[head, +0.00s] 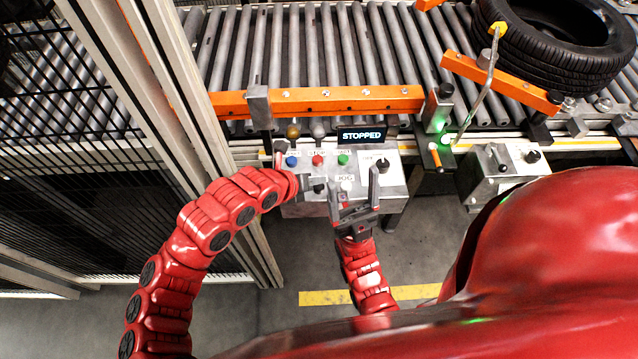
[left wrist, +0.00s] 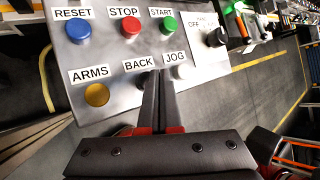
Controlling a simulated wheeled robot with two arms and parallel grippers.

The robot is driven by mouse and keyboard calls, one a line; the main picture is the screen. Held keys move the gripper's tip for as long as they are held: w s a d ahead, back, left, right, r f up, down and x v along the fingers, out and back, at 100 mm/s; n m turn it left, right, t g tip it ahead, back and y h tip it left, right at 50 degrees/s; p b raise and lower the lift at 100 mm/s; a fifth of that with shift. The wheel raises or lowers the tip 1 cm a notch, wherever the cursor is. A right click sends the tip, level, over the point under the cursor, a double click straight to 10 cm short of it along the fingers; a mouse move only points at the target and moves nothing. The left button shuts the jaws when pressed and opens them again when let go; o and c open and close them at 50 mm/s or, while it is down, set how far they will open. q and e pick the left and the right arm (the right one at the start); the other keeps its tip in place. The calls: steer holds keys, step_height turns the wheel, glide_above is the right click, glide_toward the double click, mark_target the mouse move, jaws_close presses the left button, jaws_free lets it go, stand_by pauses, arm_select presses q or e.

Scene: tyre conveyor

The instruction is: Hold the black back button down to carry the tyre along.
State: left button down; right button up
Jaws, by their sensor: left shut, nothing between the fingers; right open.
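My left gripper (head: 317,187) is at the control panel (head: 395,186), shut and empty. In the left wrist view its fingertips (left wrist: 158,74) reach between the BACK and JOG labels; I cannot tell whether they touch or press the button. My right gripper (head: 354,186) is open and empty, fingers pointing up at the panel's front, right of the left gripper. The black tyre (head: 560,70) lies on the conveyor rollers (head: 345,55) at the upper right.
The panel has a blue RESET (left wrist: 78,32), red STOP (left wrist: 124,28), green START (left wrist: 169,25), yellow ARMS (left wrist: 97,94) and white JOG button (left wrist: 184,72). The display (head: 362,135) reads STOPPED. An orange rail (head: 345,101) edges the conveyor. A mesh fence (head: 85,130) stands left.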

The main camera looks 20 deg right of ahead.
mark_target(316, 190)
arm_select(q)
steer(key=shift+r+p, duration=1)
steer(key=shift+r, duration=1.45)
